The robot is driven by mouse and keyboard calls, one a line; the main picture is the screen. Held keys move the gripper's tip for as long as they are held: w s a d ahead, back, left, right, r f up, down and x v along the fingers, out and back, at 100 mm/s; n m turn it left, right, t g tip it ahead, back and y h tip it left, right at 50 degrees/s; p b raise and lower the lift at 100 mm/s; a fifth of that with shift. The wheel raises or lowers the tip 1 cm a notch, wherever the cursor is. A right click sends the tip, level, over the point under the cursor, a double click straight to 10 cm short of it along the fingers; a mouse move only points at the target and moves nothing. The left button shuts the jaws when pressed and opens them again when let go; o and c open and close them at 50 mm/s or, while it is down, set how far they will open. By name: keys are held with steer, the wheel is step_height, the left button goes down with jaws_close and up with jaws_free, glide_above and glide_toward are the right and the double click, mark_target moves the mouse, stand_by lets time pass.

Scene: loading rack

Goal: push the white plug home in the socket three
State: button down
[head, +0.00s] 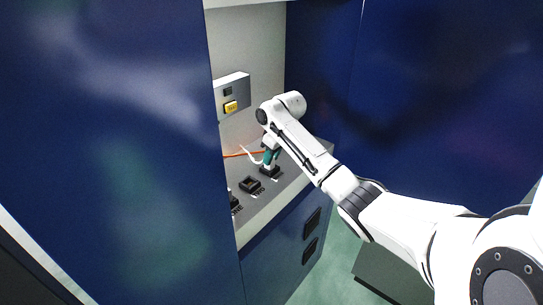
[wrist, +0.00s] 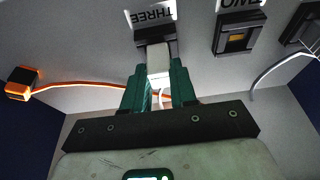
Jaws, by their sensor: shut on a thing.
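My gripper (wrist: 159,88) has green fingers shut on the white plug (wrist: 159,58). The plug points at the black socket three (wrist: 155,33), under the "THREE" label, and its front end meets the socket's near edge. I cannot tell how deep it sits. In the head view, my gripper (head: 270,157) is at the far socket (head: 269,172) on the grey shelf, and hides most of the plug. A white cable (head: 252,156) loops out to the left of the gripper.
Socket two (wrist: 236,40) is to the right, with an orange-yellow inside. Another socket is at the right edge, near a pale cable (wrist: 270,72). A blue panel (head: 110,150) stands left of the opening.

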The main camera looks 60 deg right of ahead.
steer(key=shift+f, duration=0.2)
stand_by(0.6)
steer(key=c, duration=0.8)
jaws_free()
steer(key=shift+r, duration=0.1)
steer(key=b+v, duration=0.1)
steer(key=v, duration=0.9)
steer(key=shift+r+b, duration=0.3)
steer(key=shift+b, duration=0.05)
steer(key=shift+s, duration=0.1)
